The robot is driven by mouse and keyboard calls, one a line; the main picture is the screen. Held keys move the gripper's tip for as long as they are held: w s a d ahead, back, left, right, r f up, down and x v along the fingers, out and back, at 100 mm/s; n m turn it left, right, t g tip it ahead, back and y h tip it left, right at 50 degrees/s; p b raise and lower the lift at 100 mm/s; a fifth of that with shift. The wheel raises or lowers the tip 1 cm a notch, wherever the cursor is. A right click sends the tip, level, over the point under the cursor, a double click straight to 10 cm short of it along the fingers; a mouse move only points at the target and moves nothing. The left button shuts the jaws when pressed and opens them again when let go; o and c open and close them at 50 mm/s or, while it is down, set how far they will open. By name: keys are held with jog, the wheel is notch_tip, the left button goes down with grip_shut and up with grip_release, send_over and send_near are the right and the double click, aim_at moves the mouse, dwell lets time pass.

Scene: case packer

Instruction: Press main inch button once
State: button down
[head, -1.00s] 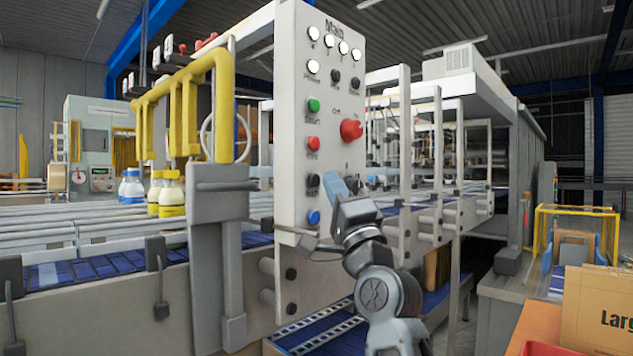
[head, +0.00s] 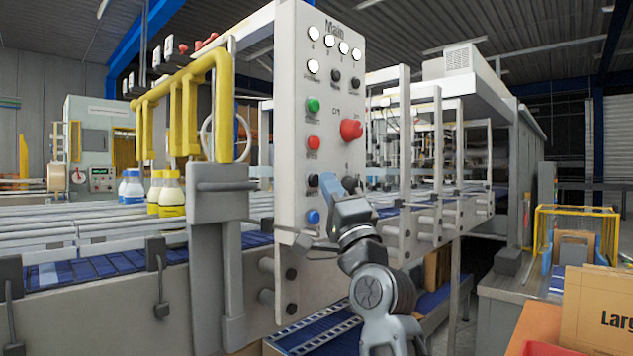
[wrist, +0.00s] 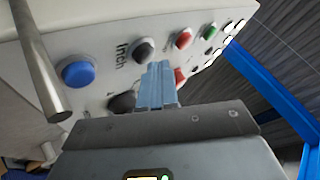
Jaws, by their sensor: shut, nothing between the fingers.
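The white Main panel (head: 291,120) stands upright ahead of me. The black inch button (head: 313,180) is in its left column, below the red button and above the blue one. In the wrist view the inch button (wrist: 143,50) is beside the "Inch" label, just up and left of my fingertips. My gripper (head: 328,183) is shut and empty, its pale blue fingers pointing at the panel just right of the button. In the wrist view my gripper (wrist: 158,68) overlaps the panel face; I cannot tell whether the tips touch it.
A blue button (head: 313,216) sits below, a red button (head: 313,143) and green button (head: 313,105) above. A red knob (head: 351,130) protrudes at right, with a black switch (wrist: 122,103) near my fingers. A metal bar (wrist: 38,55) is at left in the wrist view.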

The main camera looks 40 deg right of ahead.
jog(key=shift+w, duration=0.55)
dwell(0.5)
jog(key=shift+s, duration=0.95)
jog(key=s, duration=0.5)
jog(key=shift+d+p, duration=0.1)
jog(key=shift+p, duration=0.3)
jog(key=shift+f, duration=0.1)
dwell(0.7)
